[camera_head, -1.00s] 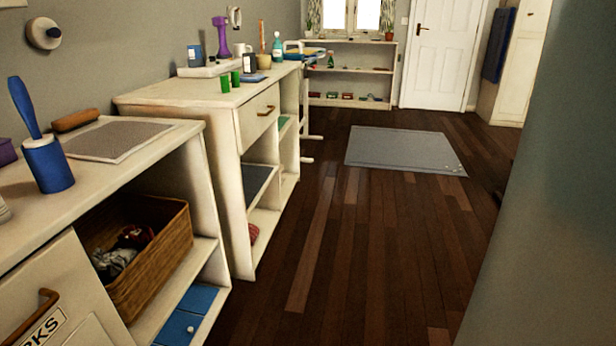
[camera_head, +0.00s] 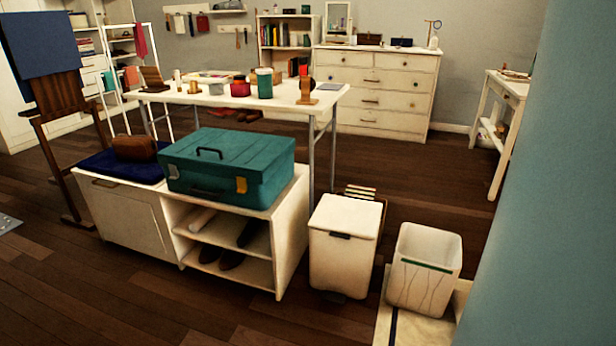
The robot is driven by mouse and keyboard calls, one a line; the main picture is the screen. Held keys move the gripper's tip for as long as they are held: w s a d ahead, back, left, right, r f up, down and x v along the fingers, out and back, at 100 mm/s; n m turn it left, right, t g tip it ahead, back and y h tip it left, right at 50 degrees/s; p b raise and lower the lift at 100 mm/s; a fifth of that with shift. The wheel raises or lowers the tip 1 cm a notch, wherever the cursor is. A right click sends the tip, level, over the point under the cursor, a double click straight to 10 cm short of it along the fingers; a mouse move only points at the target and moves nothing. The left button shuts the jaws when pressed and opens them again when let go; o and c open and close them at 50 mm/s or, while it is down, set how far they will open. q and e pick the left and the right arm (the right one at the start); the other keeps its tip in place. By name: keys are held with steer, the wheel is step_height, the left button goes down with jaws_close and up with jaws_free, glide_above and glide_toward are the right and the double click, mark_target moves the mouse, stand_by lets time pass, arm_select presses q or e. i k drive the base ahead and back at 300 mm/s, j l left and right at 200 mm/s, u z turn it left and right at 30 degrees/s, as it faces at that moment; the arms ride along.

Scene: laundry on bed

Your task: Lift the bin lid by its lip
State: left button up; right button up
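A white lidded bin (camera_head: 340,262) stands on the wood floor at the right end of a low white cabinet. Its lid (camera_head: 345,215) is down, and a dark lip (camera_head: 340,236) shows at the lid's front edge.
The low cabinet (camera_head: 282,262) carries a teal case (camera_head: 229,167). A white table (camera_head: 330,97) with jars stands behind. The open bin stands on a pale mat (camera_head: 393,322). A blue-grey wall edge (camera_head: 560,220) blocks the right side. Floor in front is clear.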

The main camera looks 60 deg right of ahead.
mark_target(344, 218)
steer(key=z, duration=2.1)
steer(key=i+j+u, duration=0.35)
steer(key=i+j, duration=0.15)
steer(key=i, duration=0.2)
steer(key=i+j+u, duration=0.2)
steer(key=i, duration=0.2)
